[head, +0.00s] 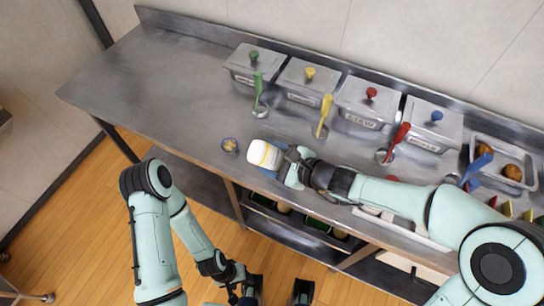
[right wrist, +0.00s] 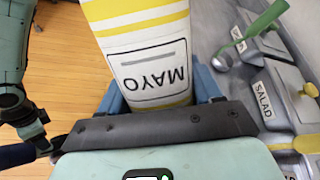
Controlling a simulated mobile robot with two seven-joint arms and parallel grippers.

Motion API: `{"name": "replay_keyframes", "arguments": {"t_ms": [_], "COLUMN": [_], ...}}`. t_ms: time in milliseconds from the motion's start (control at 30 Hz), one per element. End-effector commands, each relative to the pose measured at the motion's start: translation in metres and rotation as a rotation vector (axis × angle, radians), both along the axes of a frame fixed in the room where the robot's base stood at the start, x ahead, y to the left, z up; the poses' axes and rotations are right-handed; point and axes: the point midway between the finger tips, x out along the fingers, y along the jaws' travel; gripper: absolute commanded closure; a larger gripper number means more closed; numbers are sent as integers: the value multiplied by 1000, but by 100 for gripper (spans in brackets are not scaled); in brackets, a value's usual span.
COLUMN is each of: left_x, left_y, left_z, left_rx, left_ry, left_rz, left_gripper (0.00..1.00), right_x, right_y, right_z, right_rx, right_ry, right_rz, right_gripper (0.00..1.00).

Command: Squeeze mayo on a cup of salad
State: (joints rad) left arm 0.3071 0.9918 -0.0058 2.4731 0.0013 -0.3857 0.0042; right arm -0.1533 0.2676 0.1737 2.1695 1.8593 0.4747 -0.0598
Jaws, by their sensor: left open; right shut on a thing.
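The mayo bottle (head: 265,154), white with yellow bands, is held in my right gripper (head: 283,166). Its MAYO label faces the right wrist camera (right wrist: 150,75), with blue fingers on both sides; the nozzle is not visible there. A small cup (head: 229,145) with something pale yellowish in it stands on the counter, just left of the bottle in the head view. The bottle and cup look apart; the height between them is unclear. My left gripper (head: 240,289) is open and empty, low in front of the counter, partly cut by the frame edge.
Several lidded containers (head: 254,65) line the counter's back, with coloured ladles (head: 260,92) before them. One is labelled SALAD (right wrist: 262,98) in the wrist view. A tray with round brown food (head: 513,172) is at right. The counter's left part (head: 150,75) is clear.

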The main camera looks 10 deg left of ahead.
Motion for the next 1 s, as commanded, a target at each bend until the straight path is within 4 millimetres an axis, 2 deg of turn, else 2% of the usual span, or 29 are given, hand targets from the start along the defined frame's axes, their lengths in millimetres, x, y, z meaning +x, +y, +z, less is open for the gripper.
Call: {"name": "replay_keyframes", "arguments": {"t_ms": [333, 800, 1000], "left_x": [1, 17, 20], "left_y": [0, 0, 0], "left_z": [3, 42, 49], "left_rx": [0, 0, 0], "left_ry": [-1, -19, -22], "left_rz": [0, 0, 0], "left_gripper": [41, 41, 41], "right_x": [0, 1, 0], "right_y": [0, 0, 0], "right_z": [4, 62, 72], "right_rx": [1, 2, 1], "right_ry": [-2, -4, -1], "right_rz": [0, 2, 1], "right_gripper": [42, 42, 42]}}
